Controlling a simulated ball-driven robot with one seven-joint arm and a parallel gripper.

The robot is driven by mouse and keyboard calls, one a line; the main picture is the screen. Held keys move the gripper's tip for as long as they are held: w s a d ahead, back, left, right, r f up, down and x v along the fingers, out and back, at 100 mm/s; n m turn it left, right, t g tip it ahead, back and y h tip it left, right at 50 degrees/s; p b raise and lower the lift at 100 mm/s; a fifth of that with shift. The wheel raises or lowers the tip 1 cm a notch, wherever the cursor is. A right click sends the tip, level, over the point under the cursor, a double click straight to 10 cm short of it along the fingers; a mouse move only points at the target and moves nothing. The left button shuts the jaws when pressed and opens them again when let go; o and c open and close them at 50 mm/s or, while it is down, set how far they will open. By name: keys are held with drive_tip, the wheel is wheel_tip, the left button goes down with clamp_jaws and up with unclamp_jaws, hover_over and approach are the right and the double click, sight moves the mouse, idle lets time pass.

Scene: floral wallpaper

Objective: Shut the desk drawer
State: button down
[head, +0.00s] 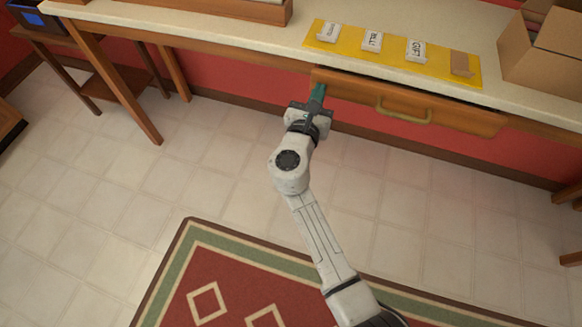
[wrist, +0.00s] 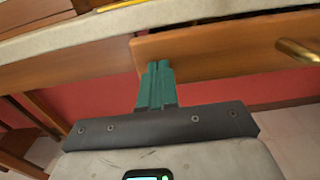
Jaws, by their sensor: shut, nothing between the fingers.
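The desk drawer (head: 450,117) is a wooden front with a brass bar handle (head: 403,112), under the pale desk top. It stands out a little from the desk, with a dark gap showing above its front toward the right. In the wrist view the drawer front (wrist: 215,52) is at upper right, with its handle (wrist: 296,50) at the right edge. My gripper (head: 318,90) is shut and empty, its green fingers together. The fingertips (wrist: 157,66) are at the left end of the drawer front, left of the handle. I cannot tell whether they touch it.
On the desk top (head: 290,45) lie a yellow mat (head: 395,62) with several labelled pieces, a cardboard box (head: 545,55) at right and a wooden tray (head: 180,12) at back left. A desk leg (head: 120,90) stands left. A red rug (head: 230,280) covers the floor in front.

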sight(326, 77)
drive_tip(key=b+x, duration=0.2)
drive_tip(key=x, duration=0.3)
drive_tip(key=shift+w+d+f, duration=0.1)
drive_tip(key=shift+w+d, duration=0.05)
drive_tip(key=shift+w, duration=0.3)
drive_tip(key=shift+d+r, duration=0.1)
drive_tip(key=shift+r, duration=0.15)
